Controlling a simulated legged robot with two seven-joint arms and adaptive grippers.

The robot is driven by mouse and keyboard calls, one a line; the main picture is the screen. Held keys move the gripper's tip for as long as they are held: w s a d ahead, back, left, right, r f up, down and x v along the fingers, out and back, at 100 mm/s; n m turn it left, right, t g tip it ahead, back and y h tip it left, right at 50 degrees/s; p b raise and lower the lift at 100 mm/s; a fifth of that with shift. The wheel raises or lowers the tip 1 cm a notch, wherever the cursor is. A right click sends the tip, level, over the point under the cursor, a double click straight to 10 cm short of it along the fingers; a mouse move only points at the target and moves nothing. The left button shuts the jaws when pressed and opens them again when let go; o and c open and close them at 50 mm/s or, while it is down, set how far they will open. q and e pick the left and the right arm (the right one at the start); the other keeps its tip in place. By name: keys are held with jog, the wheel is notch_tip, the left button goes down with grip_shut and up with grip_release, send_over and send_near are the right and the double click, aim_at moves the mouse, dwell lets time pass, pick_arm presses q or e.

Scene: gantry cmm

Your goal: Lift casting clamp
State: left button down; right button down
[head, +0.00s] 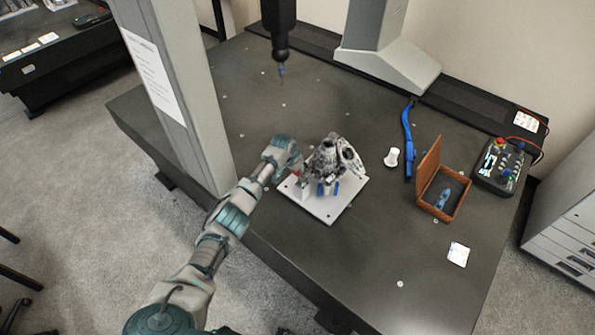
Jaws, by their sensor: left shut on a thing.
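A rough grey casting (327,157) stands on a pale square fixture plate (325,208) in the middle of the dark table, with blue supports under it. My left gripper (297,168) reaches in from the left at the plate's left corner, beside the casting. It is shut on a small clamp part with a bit of red (295,173), mostly hidden by the gripper. I cannot tell whether the clamp touches the casting. My right gripper is out of view.
A dark probe head (281,40) hangs above the table behind the casting. A grey gantry column (180,80) stands left of my arm. To the right are a white spool-like part (392,157), a blue strap (408,135), an open wooden box (432,205) and a control pendant (497,165).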

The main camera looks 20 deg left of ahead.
pick_arm(q)
jog(key=shift+w+d+r, duration=0.1)
jog(key=shift+w+r, duration=0.1)
jog(key=c, duration=0.8)
grip_release()
jog(key=shift+o, duration=1)
jog(key=shift+w+f, duration=0.1)
jog(key=shift+w, duration=0.05)
jog(key=shift+f, duration=0.2)
jog(key=shift+r, duration=0.2)
jog(key=v, duration=1.1)
jog(key=shift+r, duration=0.2)
